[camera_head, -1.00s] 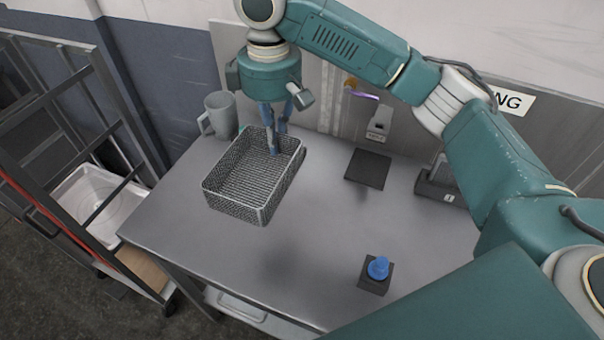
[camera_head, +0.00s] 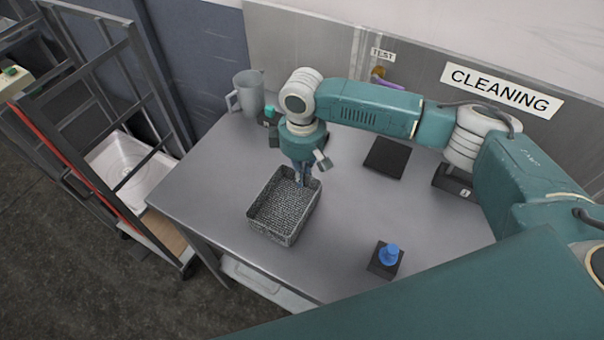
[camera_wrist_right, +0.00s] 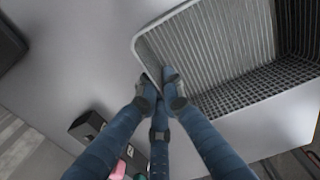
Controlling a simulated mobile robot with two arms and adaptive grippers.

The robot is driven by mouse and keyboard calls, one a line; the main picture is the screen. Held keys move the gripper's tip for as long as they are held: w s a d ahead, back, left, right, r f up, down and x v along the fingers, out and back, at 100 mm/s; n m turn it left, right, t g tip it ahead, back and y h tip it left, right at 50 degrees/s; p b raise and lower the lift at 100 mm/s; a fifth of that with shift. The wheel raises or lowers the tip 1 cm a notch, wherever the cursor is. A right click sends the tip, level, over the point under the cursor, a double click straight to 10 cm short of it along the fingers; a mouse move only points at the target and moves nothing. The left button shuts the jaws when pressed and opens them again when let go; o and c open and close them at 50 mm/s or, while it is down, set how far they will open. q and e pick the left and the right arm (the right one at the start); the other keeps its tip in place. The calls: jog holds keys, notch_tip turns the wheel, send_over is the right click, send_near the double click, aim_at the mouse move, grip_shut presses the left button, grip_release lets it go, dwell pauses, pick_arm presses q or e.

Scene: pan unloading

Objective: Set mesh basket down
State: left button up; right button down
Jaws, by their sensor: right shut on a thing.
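The mesh basket (camera_head: 285,222) is a grey, open, rectangular wire basket over the left half of the metal table (camera_head: 350,215). It looks empty. My right gripper (camera_head: 300,180) is shut on the basket's far rim, pointing down. In the right wrist view the blue fingers (camera_wrist_right: 160,85) pinch the rim of the basket (camera_wrist_right: 215,45). The basket looks level and low over the table; I cannot tell whether its base touches the top. My left gripper is not in view.
A grey pitcher (camera_head: 248,92) stands at the back left corner. A black pad (camera_head: 387,158) and a small black block with a blue knob (camera_head: 388,256) lie to the right. A metal rack (camera_head: 95,110) stands left of the table. The table's front middle is clear.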

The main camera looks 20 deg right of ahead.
jog(key=shift+f, duration=0.15)
jog(key=c, duration=2.4)
grip_release()
jog(key=shift+f, duration=0.1)
jog(key=o, duration=0.5)
notch_tip(320, 180, up, 12)
jog(key=shift+r+b, duration=0.15)
jog(key=shift+b, duration=1.05)
